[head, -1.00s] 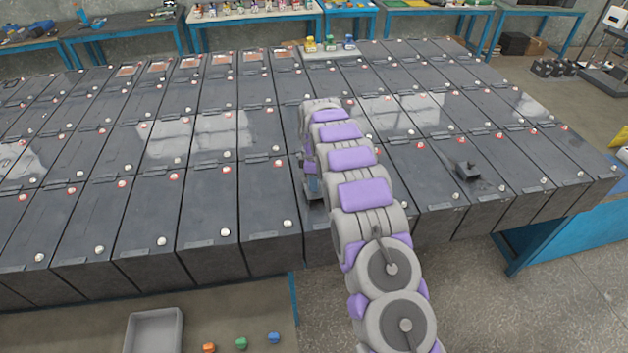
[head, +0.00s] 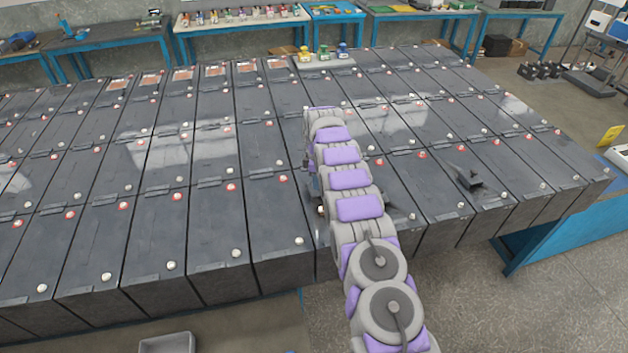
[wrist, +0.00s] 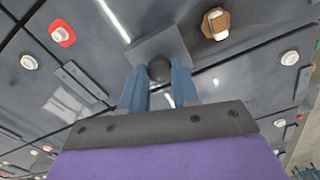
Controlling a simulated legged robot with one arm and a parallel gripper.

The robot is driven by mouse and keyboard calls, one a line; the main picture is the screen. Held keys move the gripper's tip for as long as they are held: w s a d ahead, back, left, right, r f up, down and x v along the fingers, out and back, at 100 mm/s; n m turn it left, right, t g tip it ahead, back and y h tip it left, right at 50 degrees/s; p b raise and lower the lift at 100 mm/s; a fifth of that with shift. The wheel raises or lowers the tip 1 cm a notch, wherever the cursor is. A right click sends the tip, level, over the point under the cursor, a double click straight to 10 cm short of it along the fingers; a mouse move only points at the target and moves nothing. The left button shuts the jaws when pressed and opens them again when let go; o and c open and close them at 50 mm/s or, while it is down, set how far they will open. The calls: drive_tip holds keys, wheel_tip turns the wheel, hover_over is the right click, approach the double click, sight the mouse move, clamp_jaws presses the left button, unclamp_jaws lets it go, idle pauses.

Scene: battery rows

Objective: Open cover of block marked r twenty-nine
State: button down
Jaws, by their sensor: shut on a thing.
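Long dark grey battery blocks (head: 215,209) stand in rows, with flat covers, white round caps and red-ringed marks. I cannot read any mark, so I cannot tell which block is r twenty-nine. In the wrist view my gripper (wrist: 160,80) has its blue fingers shut on a dark round knob (wrist: 159,70). The knob is at a grey rectangular plate (wrist: 158,47) over a block top; whether the plate touches the block is unclear. In the head view my gripper (head: 314,188) is mostly hidden behind my arm, low over the front rows.
A brown fitting (wrist: 215,23) surrounds a white cap near my gripper. A grey tray (head: 168,343) is at the lower edge. Blue workbenches (head: 245,20) stand behind the rows.

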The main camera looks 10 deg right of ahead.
drive_tip(key=shift+s+d+r, duration=0.1)
drive_tip(key=shift+s+d, duration=0.05)
drive_tip(key=shift+s, duration=0.1)
drive_tip(key=c, duration=0.8)
unclamp_jaws()
drive_tip(key=shift+r, duration=0.35)
drive_tip(key=r+p, duration=0.5)
drive_tip(key=r, duration=0.3)
drive_tip(key=r+p, duration=0.6)
drive_tip(key=r, duration=0.2)
drive_tip(key=shift+w+r, duration=0.2)
drive_tip(key=shift+r, duration=0.05)
drive_tip(key=shift+f, duration=0.1)
